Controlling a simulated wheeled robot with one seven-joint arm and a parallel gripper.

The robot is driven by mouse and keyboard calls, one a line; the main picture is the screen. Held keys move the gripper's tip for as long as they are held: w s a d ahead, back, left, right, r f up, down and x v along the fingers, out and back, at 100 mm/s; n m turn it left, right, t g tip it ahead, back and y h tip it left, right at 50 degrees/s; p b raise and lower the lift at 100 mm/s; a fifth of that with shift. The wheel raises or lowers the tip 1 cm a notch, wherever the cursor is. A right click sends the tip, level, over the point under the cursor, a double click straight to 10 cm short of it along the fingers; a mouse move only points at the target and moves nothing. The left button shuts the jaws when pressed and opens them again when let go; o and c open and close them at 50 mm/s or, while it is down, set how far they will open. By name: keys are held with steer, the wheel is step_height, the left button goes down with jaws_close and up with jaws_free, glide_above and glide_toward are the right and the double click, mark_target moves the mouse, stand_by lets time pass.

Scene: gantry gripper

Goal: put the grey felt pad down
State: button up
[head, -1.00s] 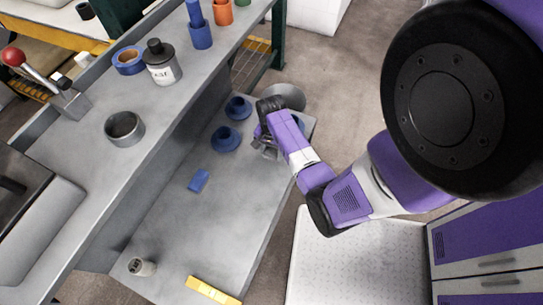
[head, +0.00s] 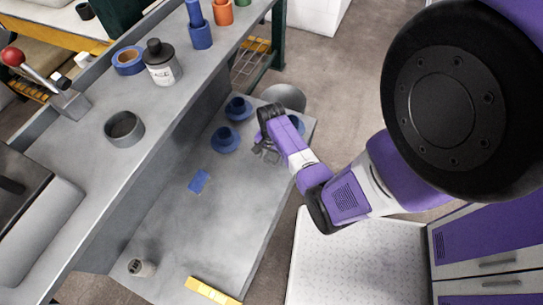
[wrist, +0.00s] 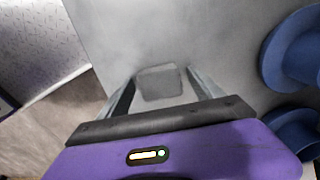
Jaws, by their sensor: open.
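The grey felt pad (wrist: 160,82) shows in the wrist view as a small, dark grey, rounded square against the lighter grey lower shelf (head: 190,235). It appears to lie flat on the shelf. My gripper (wrist: 161,77) is open, with one finger on each side of the pad and a narrow gap visible at each side. In the head view my gripper (head: 266,154) is low over the far right part of the shelf. I cannot make out the pad there; the gripper and arm seem to hide it.
Blue flanged parts (head: 225,140) stand on the shelf left of my gripper; two show at the right of the wrist view (wrist: 294,48). A blue block (head: 198,181), a grey cylinder (head: 141,267) and a yellow bar (head: 212,291) are farther off. The shelf's middle is clear.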

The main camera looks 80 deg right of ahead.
mark_target(272, 156)
steer(key=shift+b, duration=0.45)
step_height(272, 156, up, 8)
steer(key=shift+d+f+p, duration=0.1)
steer(key=shift+f+p, duration=0.15)
steer(key=shift+p, duration=0.8)
steer(key=a+n+t, duration=0.1)
steer(key=a, duration=0.2)
steer(key=w+a+f+n+h, duration=0.1)
steer(key=a+n, duration=0.1)
steer(key=a, duration=0.2)
steer(key=w+a+n+t+h, duration=0.1)
steer(key=a+n, duration=0.1)
steer(key=a, duration=0.2)
steer(key=shift+f+t, duration=0.3)
steer(key=shift+f, duration=0.05)
steer(key=s+a+r+n+t+h, duration=0.1)
steer(key=s+a+r+n+t, duration=0.2)
steer(key=a+r+n+t, duration=0.9)
steer(key=s+a+r+n+y, duration=0.1)
steer(key=a+r, duration=0.3)
steer(key=r, duration=0.6)
steer(key=s+a+r+n+y, duration=0.2)
steer(key=a+r, duration=0.3)
steer(key=r, duration=0.6)
steer(key=shift+s+n, duration=0.3)
steer(key=shift+s, duration=0.35)
steer(key=shift+a+r, duration=0.1)
steer(key=shift+r, duration=0.1)
